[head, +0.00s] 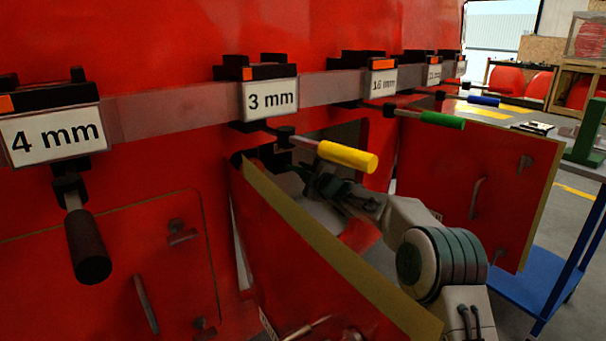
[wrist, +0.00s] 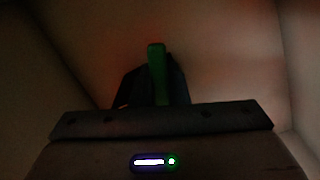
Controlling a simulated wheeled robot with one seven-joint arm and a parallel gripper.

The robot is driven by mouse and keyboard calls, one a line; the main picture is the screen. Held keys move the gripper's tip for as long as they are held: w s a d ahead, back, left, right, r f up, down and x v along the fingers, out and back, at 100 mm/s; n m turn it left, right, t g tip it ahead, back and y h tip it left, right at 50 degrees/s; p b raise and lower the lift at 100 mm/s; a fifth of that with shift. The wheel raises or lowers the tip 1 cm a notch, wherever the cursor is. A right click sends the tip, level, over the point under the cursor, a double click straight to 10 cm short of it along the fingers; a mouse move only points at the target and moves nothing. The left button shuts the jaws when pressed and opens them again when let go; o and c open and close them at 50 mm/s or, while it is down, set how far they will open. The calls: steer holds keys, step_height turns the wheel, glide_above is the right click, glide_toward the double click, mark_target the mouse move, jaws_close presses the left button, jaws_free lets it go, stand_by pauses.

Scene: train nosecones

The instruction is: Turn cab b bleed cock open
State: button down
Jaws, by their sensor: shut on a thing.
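A green handle (wrist: 157,60), which looks like the bleed cock lever, stands upright in the wrist view inside a dim compartment. No cab label can be read on it. My gripper (wrist: 157,88) has its dark fingers on both sides of the handle and is shut on it. The cock body behind the fingers is hidden. In the head view my arm reaches into the open compartment (head: 345,135) in the red nosecone, behind the open hatch door (head: 320,255). The fingertips and the green handle are hidden there.
A yellow handle (head: 347,157) under the 3 mm sign (head: 269,99) sticks out just above my wrist. A green-gripped handle (head: 441,120) and a second open door (head: 475,185) are to the right. A blue cart (head: 540,275) stands at far right.

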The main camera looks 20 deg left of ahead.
stand_by(0.4)
steer(key=c, duration=1.4)
jaws_free()
steer(key=v, duration=1.3)
steer(key=shift+s+d, duration=0.25)
steer(key=shift+d, duration=0.1)
steer(key=shift+c, duration=0.3)
